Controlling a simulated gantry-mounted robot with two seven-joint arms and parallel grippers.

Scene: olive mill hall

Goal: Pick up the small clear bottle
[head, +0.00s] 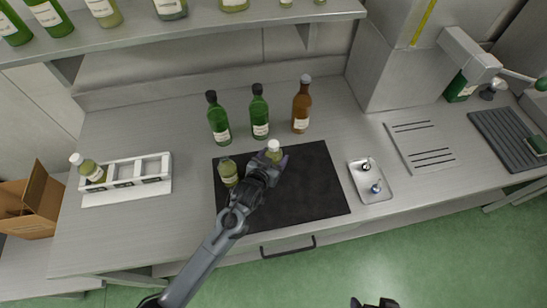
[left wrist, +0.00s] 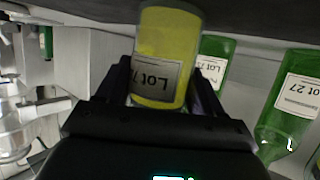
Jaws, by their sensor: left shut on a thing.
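A small clear bottle with yellow-green oil and a pale cap (head: 274,147) is upright over the black mat (head: 310,190). My left gripper (head: 268,168) is closed around it. In the left wrist view the bottle (left wrist: 168,45) sits between both fingers, its "Lot 7…" label upside down and partly cut off by the gripper. I cannot tell whether its base touches the mat. A similar small bottle (head: 228,173) stands on the mat, left of the gripper. Dark tips at the bottom edge of the head view look like my right gripper (head: 374,304), mostly cut off.
Two green bottles (head: 219,122) (head: 260,114) and a brown bottle (head: 301,108) stand behind the mat. A white rack (head: 140,182) holding a tilted small bottle (head: 88,168) is at left. A metal tray (head: 384,194) with small stoppers lies at right. A bottle shelf (head: 200,32) overhangs the back.

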